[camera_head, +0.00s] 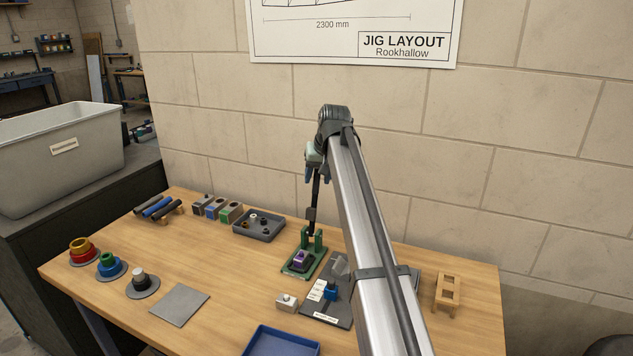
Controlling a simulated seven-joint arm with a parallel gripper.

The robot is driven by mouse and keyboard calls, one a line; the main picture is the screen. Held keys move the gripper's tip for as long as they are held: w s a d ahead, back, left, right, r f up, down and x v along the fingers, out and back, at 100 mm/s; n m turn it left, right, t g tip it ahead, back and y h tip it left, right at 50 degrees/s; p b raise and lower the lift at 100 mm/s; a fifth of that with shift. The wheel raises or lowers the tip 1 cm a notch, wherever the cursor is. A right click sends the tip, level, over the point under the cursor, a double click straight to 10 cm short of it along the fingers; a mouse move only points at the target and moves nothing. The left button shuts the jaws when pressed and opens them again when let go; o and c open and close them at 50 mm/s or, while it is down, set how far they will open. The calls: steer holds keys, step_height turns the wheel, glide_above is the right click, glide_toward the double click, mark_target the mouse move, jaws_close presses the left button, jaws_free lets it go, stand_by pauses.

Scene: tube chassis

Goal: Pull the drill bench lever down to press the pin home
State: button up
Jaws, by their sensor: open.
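A black lever (313,205) rises nearly upright from between the uprights. My gripper (317,178) points down at the lever's upper end, with its dark fingers open. The lever's top is at or between the fingers; I cannot tell whether they touch it. No pin can be made out at this size.
A dark grey plate (341,319) with a blue block (330,290) lies right of the stand, partly behind my arm. A grey parts tray (259,237) is behind left, a blue tray (281,344) in front. A wooden frame (447,294) stands right. The block wall is close behind.

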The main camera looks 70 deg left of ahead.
steer(key=shift+x, duration=1.2)
jaws_close()
